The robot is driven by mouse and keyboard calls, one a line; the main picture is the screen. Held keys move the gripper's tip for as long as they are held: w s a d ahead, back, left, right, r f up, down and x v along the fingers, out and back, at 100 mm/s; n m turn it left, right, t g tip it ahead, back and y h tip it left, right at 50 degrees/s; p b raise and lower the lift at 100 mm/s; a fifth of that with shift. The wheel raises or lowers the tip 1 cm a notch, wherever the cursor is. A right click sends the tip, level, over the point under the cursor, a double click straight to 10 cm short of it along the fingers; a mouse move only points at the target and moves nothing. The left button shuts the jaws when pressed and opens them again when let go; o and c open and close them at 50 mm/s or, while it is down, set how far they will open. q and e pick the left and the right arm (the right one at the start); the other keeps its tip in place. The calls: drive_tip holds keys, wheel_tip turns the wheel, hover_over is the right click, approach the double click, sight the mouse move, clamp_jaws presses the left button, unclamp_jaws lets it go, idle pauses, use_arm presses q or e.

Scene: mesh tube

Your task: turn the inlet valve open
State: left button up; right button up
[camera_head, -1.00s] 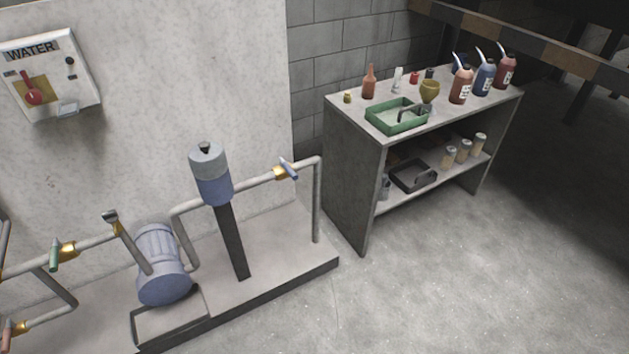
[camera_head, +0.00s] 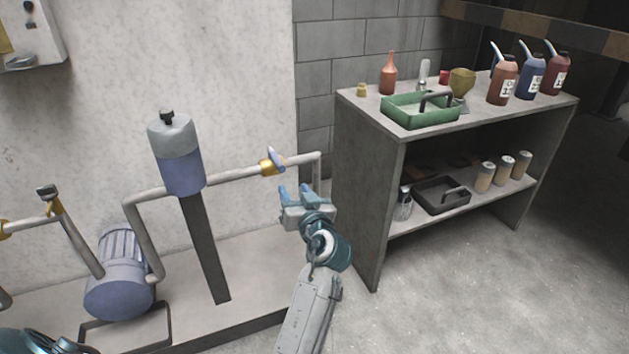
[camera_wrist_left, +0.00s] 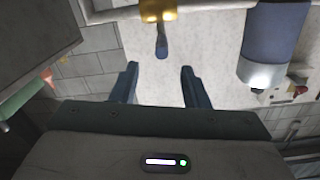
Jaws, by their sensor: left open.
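A valve with a brass body (camera_head: 266,167) and a small blue lever handle (camera_head: 274,155) sits on the grey pipe to the right of the filter. No label shows which valve is the inlet. My left gripper (camera_head: 296,190) is just below and right of this valve, open and empty. In the left wrist view, the blue handle (camera_wrist_left: 161,45) hangs from the brass body (camera_wrist_left: 158,10), beyond and roughly between the open fingertips (camera_wrist_left: 157,70), and apart from them. Another brass valve (camera_head: 54,205) with a dark handle is on the left pipe. My right gripper is out of view.
The grey and blue filter (camera_head: 178,150) on its dark post and the blue pump (camera_head: 120,280) stand left of the gripper. A grey shelf (camera_head: 365,185) with bottles and a green tray (camera_head: 420,112) stands close on the right. The floor at the lower right is clear.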

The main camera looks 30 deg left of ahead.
sight(283, 172)
use_arm(q)
drive_tip(key=x, duration=0.7)
drive_tip(key=r+x, duration=0.1)
drive_tip(key=x, duration=0.2)
drive_tip(key=shift+w+a+f+b, duration=0.1)
drive_tip(key=shift+w+a+b, duration=0.2)
drive_tip(key=shift+b, duration=0.1)
drive_tip(key=shift+c, duration=0.3)
clamp_jaws()
